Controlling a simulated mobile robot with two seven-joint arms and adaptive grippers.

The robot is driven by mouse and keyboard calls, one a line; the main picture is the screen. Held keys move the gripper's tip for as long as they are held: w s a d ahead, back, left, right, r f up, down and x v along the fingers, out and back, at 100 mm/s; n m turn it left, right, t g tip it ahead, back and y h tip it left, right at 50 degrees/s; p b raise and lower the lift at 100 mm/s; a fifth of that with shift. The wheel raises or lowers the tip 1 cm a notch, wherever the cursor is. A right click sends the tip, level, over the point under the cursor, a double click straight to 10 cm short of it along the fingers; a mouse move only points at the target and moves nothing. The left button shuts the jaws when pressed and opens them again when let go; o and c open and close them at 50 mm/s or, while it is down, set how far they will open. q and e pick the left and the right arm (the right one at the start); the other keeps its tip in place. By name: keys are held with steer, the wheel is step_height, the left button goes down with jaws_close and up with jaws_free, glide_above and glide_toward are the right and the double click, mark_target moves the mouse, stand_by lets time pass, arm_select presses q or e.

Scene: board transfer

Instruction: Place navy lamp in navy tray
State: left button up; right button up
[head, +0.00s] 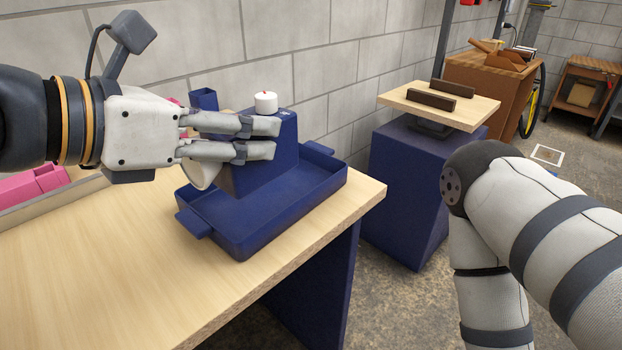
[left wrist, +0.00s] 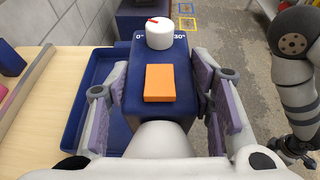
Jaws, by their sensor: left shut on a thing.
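The navy lamp (head: 268,150) is a blocky navy body with a white knob (head: 265,102) on top and a pale cone-shaped part at its near left. My left gripper (head: 255,138) is shut on the lamp's body, one finger on each side. In the left wrist view the lamp (left wrist: 134,118) is between the fingers, with an orange block on its face. The navy tray (head: 262,237) lies on the table, and the lamp is upright over it. The lamp hides part of the tray, and I cannot tell whether its base touches the tray floor.
The wooden table (head: 110,260) has clear room in front of the tray. Pink items (head: 40,187) and a small navy box (head: 203,98) are at the left and back. A navy pedestal (head: 405,195) with a board (head: 440,107) stands to the right. A block wall is behind.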

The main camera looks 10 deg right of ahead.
arm_select(q)
steer(key=w+f+b, duration=0.1)
steer(key=w+f, duration=0.3)
steer(key=w+d+f+b, duration=0.1)
steer(key=w+f+b, duration=0.1)
steer(key=w+f, duration=0.2)
steer(key=w+d+f+b, duration=0.1)
steer(key=w+f+b, duration=0.1)
steer(key=w+f, duration=0.3)
steer(key=shift+w+f, duration=0.1)
steer(key=shift+w, duration=0.25)
arm_select(e)
steer(key=s+f+g, duration=0.2)
steer(key=s+f, duration=0.4)
steer(key=shift+s+g, duration=0.15)
steer(key=shift+g, duration=0.15)
arm_select(q)
steer(key=o, duration=1.3)
